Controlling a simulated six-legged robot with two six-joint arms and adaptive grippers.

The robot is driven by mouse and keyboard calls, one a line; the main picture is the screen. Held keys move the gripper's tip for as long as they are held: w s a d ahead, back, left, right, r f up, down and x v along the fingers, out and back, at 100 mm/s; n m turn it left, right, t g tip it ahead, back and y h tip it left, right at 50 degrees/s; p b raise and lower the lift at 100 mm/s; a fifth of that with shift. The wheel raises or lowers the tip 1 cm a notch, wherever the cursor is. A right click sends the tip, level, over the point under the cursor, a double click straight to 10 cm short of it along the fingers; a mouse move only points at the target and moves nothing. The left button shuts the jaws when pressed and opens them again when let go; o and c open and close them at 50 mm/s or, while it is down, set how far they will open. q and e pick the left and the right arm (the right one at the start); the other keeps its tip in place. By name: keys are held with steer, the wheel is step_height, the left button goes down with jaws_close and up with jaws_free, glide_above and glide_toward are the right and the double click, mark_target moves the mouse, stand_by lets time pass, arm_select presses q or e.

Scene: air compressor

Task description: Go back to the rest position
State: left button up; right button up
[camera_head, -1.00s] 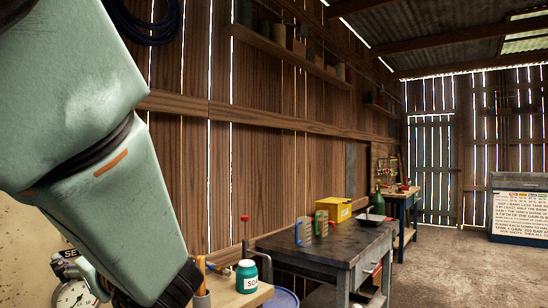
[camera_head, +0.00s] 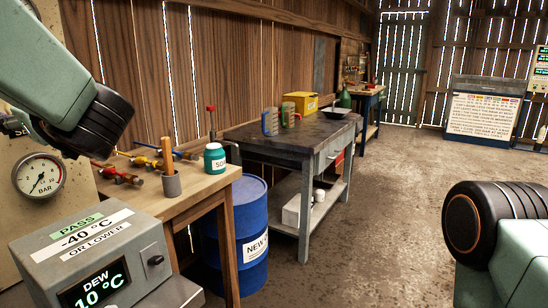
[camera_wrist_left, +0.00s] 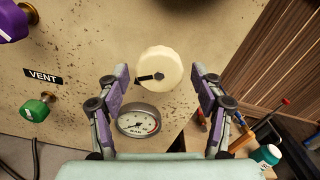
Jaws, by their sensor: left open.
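A cream round knob (camera_wrist_left: 158,68) with a black pointer sits on the panel beyond and between the fingers. A pressure gauge (camera_wrist_left: 139,121) is below the knob and also shows in the head view (camera_head: 38,177). My right arm shows at the right edge of the head view; its gripper is not visible.
A dew meter box (camera_head: 95,260) stands at the lower left. The wooden bench (camera_head: 205,190) holds a jar (camera_head: 215,158) and colored-handled valves. A blue drum (camera_head: 250,230) and a dark-topped table (camera_head: 290,135) stand beyond. A green valve (camera_wrist_left: 36,108) sits under the VENT label.

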arm_select(q)
steer(key=m, duration=0.6)
steer(key=shift+w+a, duration=0.1)
steer(key=shift+a, duration=0.05)
steer(key=shift+f, duration=0.1)
